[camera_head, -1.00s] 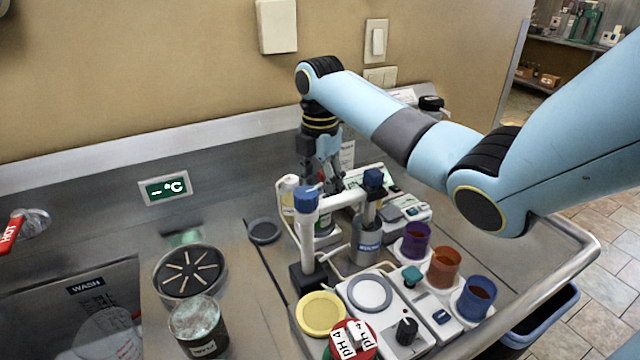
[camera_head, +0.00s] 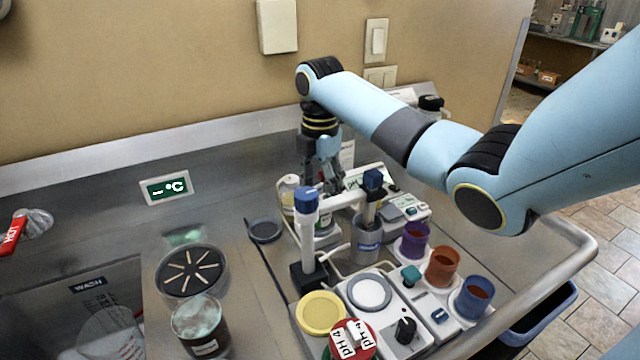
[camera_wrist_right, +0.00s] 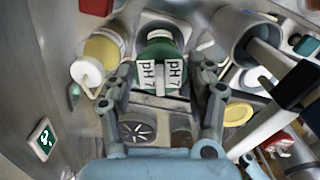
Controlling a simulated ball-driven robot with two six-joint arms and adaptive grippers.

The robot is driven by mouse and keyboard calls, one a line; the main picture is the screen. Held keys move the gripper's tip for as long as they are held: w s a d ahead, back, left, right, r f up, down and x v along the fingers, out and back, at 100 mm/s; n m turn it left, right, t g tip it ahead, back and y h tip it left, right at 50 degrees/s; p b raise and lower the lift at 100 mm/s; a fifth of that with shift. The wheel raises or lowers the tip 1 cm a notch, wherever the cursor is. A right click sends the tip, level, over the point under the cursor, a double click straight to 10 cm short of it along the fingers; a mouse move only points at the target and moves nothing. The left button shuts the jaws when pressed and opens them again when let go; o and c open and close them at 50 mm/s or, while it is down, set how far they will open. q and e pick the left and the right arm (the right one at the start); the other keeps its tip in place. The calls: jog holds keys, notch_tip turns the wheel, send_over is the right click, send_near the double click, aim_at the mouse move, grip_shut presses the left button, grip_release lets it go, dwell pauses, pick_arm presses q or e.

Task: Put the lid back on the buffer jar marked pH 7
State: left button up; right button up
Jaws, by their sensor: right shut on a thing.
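The green lid marked pH 7 (camera_wrist_right: 160,50) shows in the right wrist view, with two white label faces. My right gripper (camera_wrist_right: 165,88) is shut on its labelled grip, the fingers on either side. In the head view my right gripper (camera_head: 325,185) points down at the back of the work area. A small pale jar with green on it (camera_head: 324,227) shows just below it, partly hidden by the fingers and a white probe arm. I cannot tell whether the lid is seated on a jar. My left gripper is not in view.
A red-lidded pH 4 jar (camera_head: 351,342) and a yellow disc (camera_head: 321,313) stand in front. Purple, orange and blue cups stand at right. A bottle of yellow liquid (camera_wrist_right: 101,50) is close by.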

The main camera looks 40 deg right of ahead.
jog(key=shift+p, duration=0.35)
jog(key=shift+f+p, duration=0.15)
jog(key=shift+p, duration=0.15)
dwell(1.0)
jog(key=shift+p, duration=0.35)
dwell(0.3)
dwell(0.4)
jog(key=o, duration=0.9)
jog(key=o, duration=0.3)
jog(key=shift+o, duration=0.2)
